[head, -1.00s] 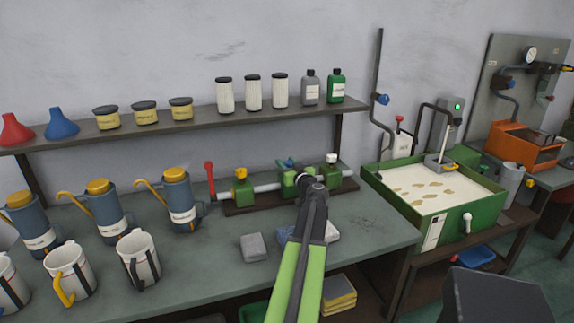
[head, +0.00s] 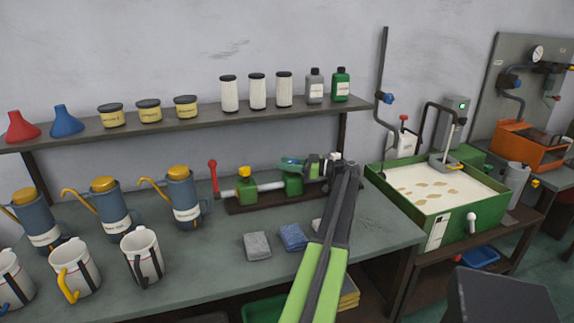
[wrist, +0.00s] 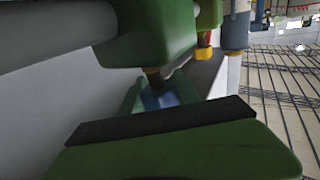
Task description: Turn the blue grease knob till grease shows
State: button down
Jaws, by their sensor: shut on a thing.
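The blue grease knob (wrist: 163,100) shows as a small blue patch in the wrist view, below a dark stem under the green block (wrist: 150,35). My gripper (head: 295,163) reaches in from the right above the middle green block (head: 293,184) of the shaft stand. Its green fingers are shut on the blue knob and hide most of it. In the wrist view one green jaw with a dark pad fills the bottom. I see no grease at the block; much of it is covered by my gripper and arm.
A red lever (head: 213,178) and a yellow-knobbed block (head: 246,188) stand left on the same stand. Grey (head: 257,245) and blue (head: 292,237) cloths lie in front. Oil cans and mugs stand left. A green tray (head: 440,190) is at the right. A shelf (head: 190,122) runs above.

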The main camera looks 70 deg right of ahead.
jog(key=shift+a+n+g+y, duration=0.15)
jog(key=shift+n+y, duration=0.35)
jog(key=shift+y, duration=0.25)
jog(key=shift+a+n+g+y, duration=0.15)
jog(key=shift+n+y, duration=0.35)
jog(key=shift+y, duration=0.25)
jog(key=shift+f, duration=0.1)
jog(key=c, duration=0.9)
grip_release()
notch_tip(320, 180, up, 5)
jog(key=p, duration=0.4)
jog(key=shift+f, duration=0.2)
jog(key=s+a+r+p, duration=0.1)
jog(key=s+r+p, duration=0.5)
jog(key=s, duration=0.5)
jog(key=shift+s+a+r+p, duration=0.2)
jog(key=shift+s+a+p, duration=0.15)
jog(key=shift+p, duration=0.15)
